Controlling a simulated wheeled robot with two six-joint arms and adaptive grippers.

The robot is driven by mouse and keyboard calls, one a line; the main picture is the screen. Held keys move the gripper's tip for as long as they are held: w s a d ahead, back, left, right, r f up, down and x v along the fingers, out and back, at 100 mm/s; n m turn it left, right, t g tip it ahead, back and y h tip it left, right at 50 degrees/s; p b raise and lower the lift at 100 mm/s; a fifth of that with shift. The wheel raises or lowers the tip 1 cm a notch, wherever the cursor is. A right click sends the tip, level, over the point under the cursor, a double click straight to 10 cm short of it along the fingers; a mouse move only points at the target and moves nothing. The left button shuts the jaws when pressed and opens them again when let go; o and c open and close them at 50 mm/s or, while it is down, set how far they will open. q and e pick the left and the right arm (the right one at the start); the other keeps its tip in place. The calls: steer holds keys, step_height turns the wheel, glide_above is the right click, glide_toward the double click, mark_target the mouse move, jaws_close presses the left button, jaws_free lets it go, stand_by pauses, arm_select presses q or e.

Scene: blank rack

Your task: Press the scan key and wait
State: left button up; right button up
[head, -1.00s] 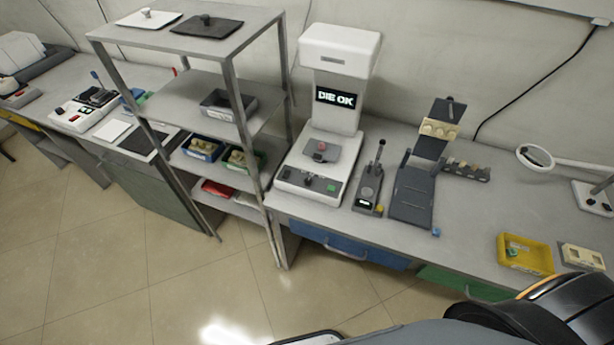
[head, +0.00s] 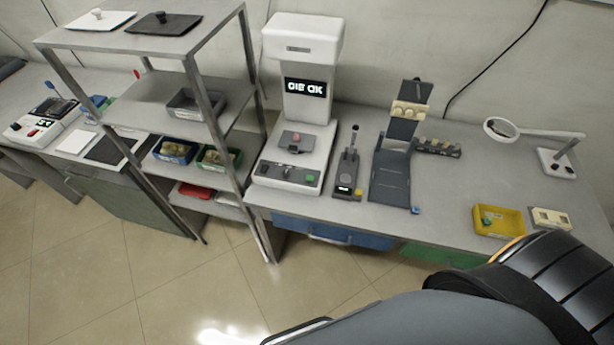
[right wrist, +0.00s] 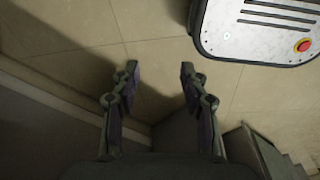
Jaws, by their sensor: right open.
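A white scanner-like machine (head: 303,50) stands on the bench right of the shelf rack in the head view. Its dark screen (head: 306,88) reads "DIE OK". A small reddish piece (head: 296,138) sits on its grey stage. Its front panel has a green key (head: 312,178) at the right and a dark knob beside it; any key label is too small to read. My right gripper (right wrist: 158,75) is open and empty in the right wrist view, over the tiled floor and away from the bench. My left gripper is not in view.
A metal shelf rack (head: 200,85) with trays and bins stands left of the machine. A lever device (head: 347,175), a dark stand (head: 390,175), a magnifier lamp (head: 502,128) and a yellow tray (head: 488,232) stand to its right. The floor (head: 90,270) before the bench is clear.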

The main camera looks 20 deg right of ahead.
stand_by(0.4)
jaws_close()
steer(key=shift+d, duration=0.1)
stand_by(1.2)
